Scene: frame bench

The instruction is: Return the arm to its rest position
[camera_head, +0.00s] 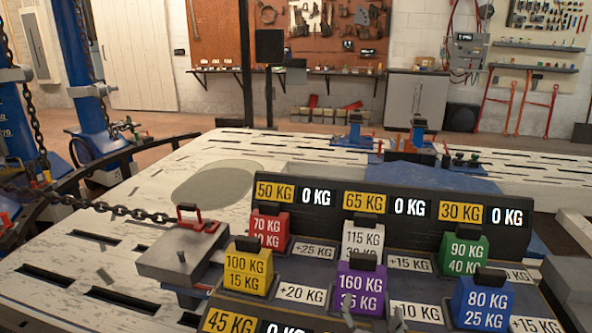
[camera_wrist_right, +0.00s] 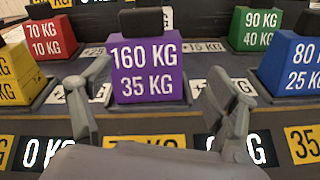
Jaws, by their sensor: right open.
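My right gripper (camera_head: 375,322) shows at the bottom edge of the head view, in front of the purple block marked 160 KG (camera_head: 360,290). In the right wrist view its two fingers (camera_wrist_right: 148,88) are spread apart with nothing between them. The purple block (camera_wrist_right: 147,70) stands upright on the rack beyond the fingertips and appears apart from them. Most of my right arm is out of the head view. My left gripper is in neither view.
Yellow (camera_head: 248,272), red (camera_head: 270,228), white (camera_head: 362,240), green (camera_head: 463,252) and blue (camera_head: 482,303) weight blocks stand around the purple one on the dark rack. A grey clamp block with a red shackle and chain (camera_head: 178,255) is at left.

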